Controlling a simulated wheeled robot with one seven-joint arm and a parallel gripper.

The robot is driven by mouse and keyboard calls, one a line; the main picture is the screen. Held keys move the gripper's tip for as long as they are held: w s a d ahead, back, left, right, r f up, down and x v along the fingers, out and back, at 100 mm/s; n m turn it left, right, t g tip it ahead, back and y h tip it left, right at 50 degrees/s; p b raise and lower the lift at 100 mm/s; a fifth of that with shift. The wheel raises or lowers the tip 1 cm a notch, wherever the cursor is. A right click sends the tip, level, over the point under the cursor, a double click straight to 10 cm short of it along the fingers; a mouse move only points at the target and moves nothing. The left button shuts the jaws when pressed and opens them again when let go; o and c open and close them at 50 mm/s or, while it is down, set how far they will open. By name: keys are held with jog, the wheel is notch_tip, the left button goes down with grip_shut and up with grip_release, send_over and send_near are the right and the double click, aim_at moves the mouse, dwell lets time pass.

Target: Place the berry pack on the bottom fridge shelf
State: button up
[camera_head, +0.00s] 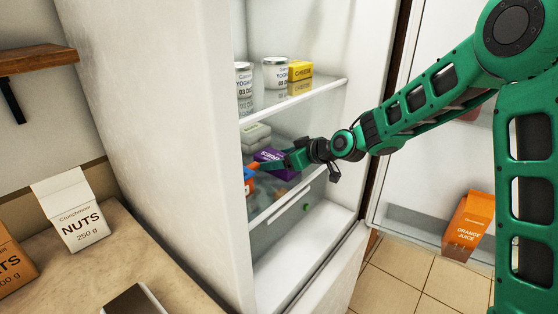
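A purple box (268,155) with white lettering is in the open fridge at the middle glass shelf (291,197). It looks like the berry pack, but its lettering is too small to read surely. My gripper (275,165) reaches in from the right, with its green fingers at the purple box. Whether the fingers are closed on the box, and whether it rests on the shelf, I cannot tell. The white fridge bottom (312,240) shows below the middle shelf, mostly bare.
Two yoghurt jars (275,73) and a yellow cheese pack (300,71) stand on the upper glass shelf (315,90). Pale cartons (256,136) sit behind the purple box, with an orange-and-blue item (249,181) to its left. Orange juice (469,225) is in the open door.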

dwell(0.3)
jog(key=v, duration=1.2)
jog(key=s+d+f+m+g+h, duration=0.1)
jog(key=s+d+m+h, duration=0.3)
jog(key=d, duration=0.5)
jog(key=s+d+f+m+g+h, duration=0.1)
jog(key=s+d+f, duration=0.1)
jog(key=s+d, duration=0.55)
jog(key=s+d+f+m+g+h, duration=0.1)
jog(key=s+d+m+h, duration=0.25)
jog(key=d, duration=0.55)
jog(key=s+d+m+g, duration=0.2)
jog(key=s+d+m, duration=0.2)
jog(key=s, duration=0.7)
jog(key=s+d+m+g, duration=0.2)
jog(key=s+d+m, duration=0.2)
jog(key=s, duration=0.8)
jog(key=shift+s+d+f+g+h, duration=0.25)
jog(key=shift+d+f+g+h, duration=0.2)
jog(key=shift+d, duration=0.45)
